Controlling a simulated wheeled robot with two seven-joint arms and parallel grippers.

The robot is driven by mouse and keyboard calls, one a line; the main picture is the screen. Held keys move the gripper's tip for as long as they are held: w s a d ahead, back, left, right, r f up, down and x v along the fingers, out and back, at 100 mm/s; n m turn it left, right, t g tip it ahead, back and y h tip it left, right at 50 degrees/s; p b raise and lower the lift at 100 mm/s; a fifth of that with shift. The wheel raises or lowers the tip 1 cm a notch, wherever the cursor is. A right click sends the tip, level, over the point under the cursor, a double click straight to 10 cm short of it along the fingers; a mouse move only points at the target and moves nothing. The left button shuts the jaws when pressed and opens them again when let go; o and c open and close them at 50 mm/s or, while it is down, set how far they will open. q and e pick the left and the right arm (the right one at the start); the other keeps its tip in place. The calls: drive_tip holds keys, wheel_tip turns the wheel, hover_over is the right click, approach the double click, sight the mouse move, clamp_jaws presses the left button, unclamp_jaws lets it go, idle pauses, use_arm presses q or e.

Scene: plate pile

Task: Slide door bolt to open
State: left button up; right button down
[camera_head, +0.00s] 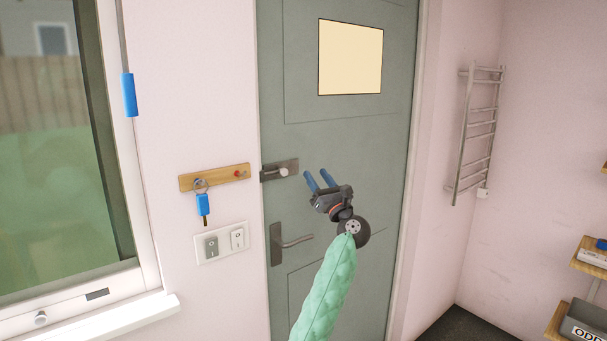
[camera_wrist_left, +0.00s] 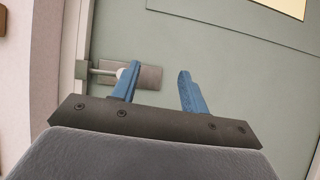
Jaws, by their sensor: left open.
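The door bolt (camera_head: 280,170) is a dark metal plate with a sliding bar and a pale round knob, mounted at the left edge of the grey-green door (camera_head: 340,135). Its bar reaches left to the door frame. My left gripper (camera_head: 320,181) is open and empty in front of the door, to the right of the bolt. In the left wrist view the bolt plate (camera_wrist_left: 148,77) lies beyond the two blue fingers (camera_wrist_left: 158,82), and the left finger partly covers the knob. I see no contact between fingers and knob. My right gripper is not in view.
A lever handle (camera_head: 290,242) sits on the door below the bolt. A wooden key rack (camera_head: 214,177) with a blue-tagged key and a switch plate (camera_head: 222,243) are on the wall left of the door. A towel rail (camera_head: 476,135) hangs on the right wall.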

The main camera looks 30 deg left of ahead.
sight(286, 173)
use_arm(q)
drive_tip(key=a+n+g+p, duration=0.1)
drive_tip(key=a+n, duration=0.1)
drive_tip(key=a, duration=0.1)
drive_tip(key=s+a+n+g+p, duration=0.1)
drive_tip(key=a+n+g, duration=0.1)
drive_tip(key=a, duration=0.1)
drive_tip(key=a+n+g+p, duration=0.1)
drive_tip(key=a+n+g, duration=0.1)
drive_tip(key=a+n, duration=0.1)
drive_tip(key=shift+s+a+f, duration=0.1)
drive_tip(key=shift+s, duration=0.15)
drive_tip(key=shift+w+a+p, duration=0.1)
drive_tip(key=shift+a+p, duration=0.2)
drive_tip(key=shift+a, duration=0.05)
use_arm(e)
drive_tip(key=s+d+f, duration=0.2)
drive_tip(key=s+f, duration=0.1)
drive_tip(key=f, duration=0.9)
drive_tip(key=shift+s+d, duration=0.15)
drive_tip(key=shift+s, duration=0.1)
use_arm(q)
drive_tip(key=shift+c, duration=0.4)
clamp_jaws()
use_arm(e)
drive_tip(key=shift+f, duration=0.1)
